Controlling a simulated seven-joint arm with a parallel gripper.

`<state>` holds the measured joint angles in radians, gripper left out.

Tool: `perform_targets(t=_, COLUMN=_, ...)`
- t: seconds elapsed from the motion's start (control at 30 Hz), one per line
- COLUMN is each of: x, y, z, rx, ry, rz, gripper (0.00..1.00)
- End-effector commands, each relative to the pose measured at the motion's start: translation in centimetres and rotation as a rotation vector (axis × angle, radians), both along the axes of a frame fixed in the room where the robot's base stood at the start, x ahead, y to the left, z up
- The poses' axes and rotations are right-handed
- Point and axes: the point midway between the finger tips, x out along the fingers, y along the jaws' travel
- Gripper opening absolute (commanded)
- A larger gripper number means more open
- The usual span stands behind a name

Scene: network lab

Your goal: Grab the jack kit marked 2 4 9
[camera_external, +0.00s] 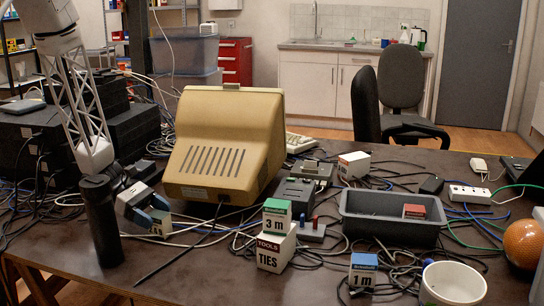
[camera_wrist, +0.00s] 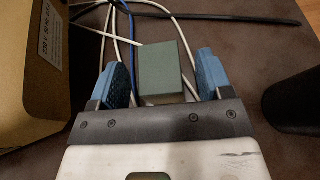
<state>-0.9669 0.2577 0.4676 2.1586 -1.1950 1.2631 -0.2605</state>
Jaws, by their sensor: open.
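My gripper (camera_external: 150,221) is low over the table, left of the beige monitor, in the external view. In the wrist view my gripper (camera_wrist: 165,78) is open, its two blue fingers apart. A small box with a plain grey-green top (camera_wrist: 163,72) sits between the fingers, with narrow gaps on both sides. In the external view a small box with a pale label (camera_external: 158,228) shows partly behind the blue fingers. Its marking is mostly hidden, so I cannot read 2 4 9 on it.
The beige monitor (camera_external: 222,150) stands close on the right, and a black cylinder (camera_external: 102,222) on the left. Cables cross the table. A green 3 m box (camera_external: 277,214) sits on a TIES box (camera_external: 275,252); a 1 m box (camera_external: 362,272) and grey tray (camera_external: 390,232) are farther right.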

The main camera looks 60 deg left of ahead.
Motion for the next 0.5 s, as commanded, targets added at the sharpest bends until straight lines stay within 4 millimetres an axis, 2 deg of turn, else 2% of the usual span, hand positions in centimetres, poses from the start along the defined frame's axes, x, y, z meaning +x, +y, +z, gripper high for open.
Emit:
perform_targets(t=0.2, x=1.1, y=-1.4, z=-0.7, rx=0.002, ry=-0.001, rz=-0.002, gripper=0.72)
perform_targets(t=0.5, x=1.4, y=-1.7, z=-0.9, rx=0.001, ry=0.0, rz=0.0, gripper=0.72)
